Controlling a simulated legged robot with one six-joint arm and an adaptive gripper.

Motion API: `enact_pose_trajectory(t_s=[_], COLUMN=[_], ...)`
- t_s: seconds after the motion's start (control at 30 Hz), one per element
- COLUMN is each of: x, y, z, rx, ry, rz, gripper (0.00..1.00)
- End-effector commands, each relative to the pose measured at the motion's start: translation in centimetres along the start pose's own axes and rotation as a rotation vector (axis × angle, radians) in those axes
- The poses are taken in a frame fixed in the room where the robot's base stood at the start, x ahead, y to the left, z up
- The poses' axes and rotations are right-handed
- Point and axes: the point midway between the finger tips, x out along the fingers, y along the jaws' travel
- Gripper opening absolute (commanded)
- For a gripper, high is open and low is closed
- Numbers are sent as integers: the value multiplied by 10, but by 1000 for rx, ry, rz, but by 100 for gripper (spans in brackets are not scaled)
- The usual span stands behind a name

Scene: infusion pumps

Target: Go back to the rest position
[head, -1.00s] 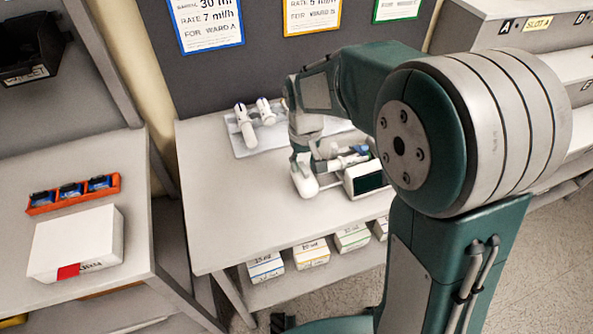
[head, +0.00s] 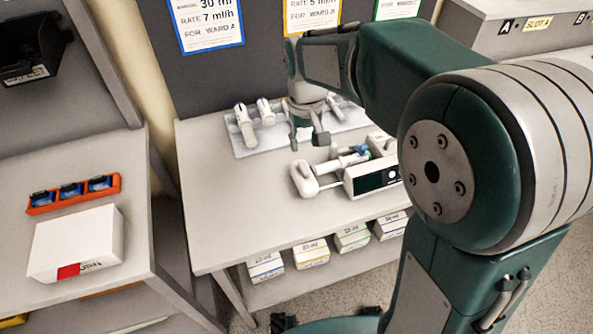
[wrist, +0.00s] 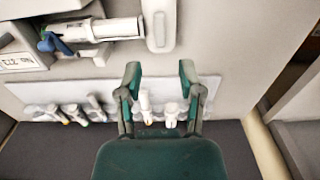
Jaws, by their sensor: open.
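My gripper (head: 309,137) is open and empty above the middle of the table (head: 232,213), just behind the infusion pump (head: 369,178). In the wrist view my gripper (wrist: 160,82) has its two fingers spread, with a tray (wrist: 213,88) beneath them. The pump is white with a dark screen and lies on the table with a syringe (head: 345,162) along it. The syringe and the pump's white rounded end piece (head: 303,179) also show at the top of the wrist view. The pump's right end is partly hidden by my arm.
A tray (head: 246,151) with several syringes lies at the back of the table. Labelled boxes (head: 311,253) stand on the shelf below. A side bench at left holds a white box (head: 75,243) and an orange rack (head: 72,194). A grey board (head: 160,90) with cards rises behind.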

Motion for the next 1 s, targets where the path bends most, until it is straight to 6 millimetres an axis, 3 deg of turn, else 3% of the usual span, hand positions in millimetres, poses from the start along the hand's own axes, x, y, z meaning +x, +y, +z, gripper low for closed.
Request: enact_pose_trajectory(t_s=[0.5,0.8,1.0], x=[-7,-52,-68], y=[4,29,39], z=[8,77,129], rx=[11,104,169], ry=[19,175,285], rz=[1,14,30], gripper=[49,49,49])
